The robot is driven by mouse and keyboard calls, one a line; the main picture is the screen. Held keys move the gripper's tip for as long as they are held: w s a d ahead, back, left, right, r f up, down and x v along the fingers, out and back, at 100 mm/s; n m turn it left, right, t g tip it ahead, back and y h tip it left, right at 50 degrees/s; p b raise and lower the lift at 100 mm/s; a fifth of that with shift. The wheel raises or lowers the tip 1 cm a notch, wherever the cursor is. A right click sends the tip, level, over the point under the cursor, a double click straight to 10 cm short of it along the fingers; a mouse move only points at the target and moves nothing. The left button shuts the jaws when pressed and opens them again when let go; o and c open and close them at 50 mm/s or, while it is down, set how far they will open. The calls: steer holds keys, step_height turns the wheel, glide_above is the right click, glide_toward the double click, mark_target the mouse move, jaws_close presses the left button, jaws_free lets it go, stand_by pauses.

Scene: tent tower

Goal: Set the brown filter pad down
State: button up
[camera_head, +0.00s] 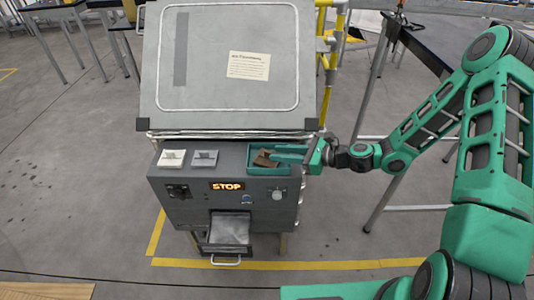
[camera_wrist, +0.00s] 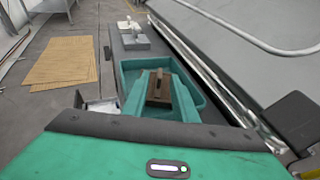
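The brown filter pad (camera_head: 264,160) is at the teal tray (camera_head: 252,171), on the right of the grey machine's top. My gripper (camera_head: 276,154) reaches in from the right over the tray. In the wrist view its two teal fingers (camera_wrist: 159,84) lie on either side of the pad. I cannot tell whether they press on it, or whether its underside touches the tray floor.
A tilted grey lid (camera_head: 215,95) rises behind. An open drawer (camera_head: 228,232) sticks out below the lit STOP sign (camera_head: 227,186).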

steer(key=v, duration=0.7)
steer(key=shift+s, duration=0.1)
steer(key=shift+s+d+f+n+g+h, duration=0.1)
steer(key=shift+s+d+n+g+h, duration=0.3)
steer(key=shift+n, duration=0.3)
steer(key=s+d+r+n+g+h, duration=0.2)
steer(key=s+d+n+h, duration=0.3)
steer(key=d, duration=0.4)
steer(key=s+d+r+n+g+h, duration=0.1)
steer(key=s+d+n+g+h, duration=0.1)
steer(key=s+d+n+h, duration=0.4)
steer(key=s+d+r+n, duration=0.2)
steer(key=s+d+r, duration=0.4)
steer(key=s, duration=0.4)
steer(key=s+d+r+n+g+h, duration=0.1)
steer(key=s+d+r+n, duration=0.1)
steer(key=s+d+r, duration=0.4)
steer(key=s+r, duration=0.2)
steer(key=s, duration=0.1)
steer(key=shift+s+r, duration=0.3)
steer(key=shift+s, duration=0.1)
